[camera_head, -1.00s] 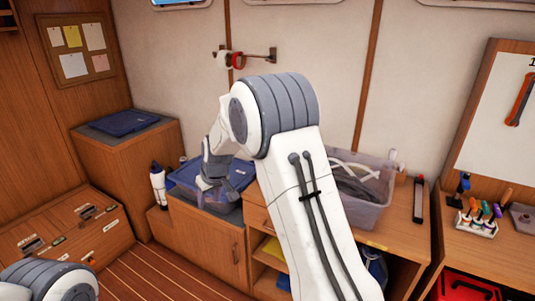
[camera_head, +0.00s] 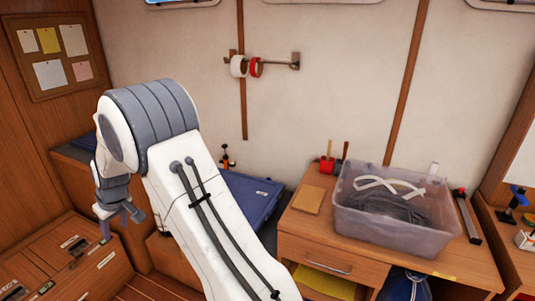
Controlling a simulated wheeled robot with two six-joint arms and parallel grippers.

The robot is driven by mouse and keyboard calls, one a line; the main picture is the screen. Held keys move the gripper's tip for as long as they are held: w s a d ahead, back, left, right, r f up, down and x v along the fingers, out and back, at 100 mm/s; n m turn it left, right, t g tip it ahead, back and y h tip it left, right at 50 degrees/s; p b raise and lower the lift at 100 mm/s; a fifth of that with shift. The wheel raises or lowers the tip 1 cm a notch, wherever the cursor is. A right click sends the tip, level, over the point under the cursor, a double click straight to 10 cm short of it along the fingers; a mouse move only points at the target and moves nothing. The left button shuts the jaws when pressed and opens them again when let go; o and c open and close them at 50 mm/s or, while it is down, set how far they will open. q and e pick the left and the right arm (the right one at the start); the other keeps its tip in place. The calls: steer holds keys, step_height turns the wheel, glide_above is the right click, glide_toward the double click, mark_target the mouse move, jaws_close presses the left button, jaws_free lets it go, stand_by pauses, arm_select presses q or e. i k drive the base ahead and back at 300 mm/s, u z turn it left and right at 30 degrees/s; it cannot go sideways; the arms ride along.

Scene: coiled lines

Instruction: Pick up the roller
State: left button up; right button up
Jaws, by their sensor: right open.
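I cannot pick out a roller for certain. A small orange-and-black tool (camera_head: 225,158) stands upright behind my right arm, partly hidden. A red tool with a wooden handle (camera_head: 327,162) stands at the back of the wooden desk. Either is too small to name surely. My right gripper (camera_head: 122,220) hangs at the left with its fingers apart, empty, well left of both tools. My right arm covers part of the blue-lidded box (camera_head: 250,195). My left gripper is out of view.
A translucent bin (camera_head: 385,230) with coiled grey and white lines stands on the desk (camera_head: 310,240). A tan pad (camera_head: 307,199) lies left of it, and a black-and-red tool (camera_head: 466,215) right of it. Tape rolls (camera_head: 245,66) hang on the wall.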

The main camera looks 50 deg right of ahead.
mark_target(346, 146)
steer(key=z, duration=0.1)
steer(key=i, duration=1)
steer(key=z, duration=1.05)
steer(key=i, duration=0.7)
steer(key=z, duration=1.15)
steer(key=i, duration=0.3)
steer(key=z, duration=0.2)
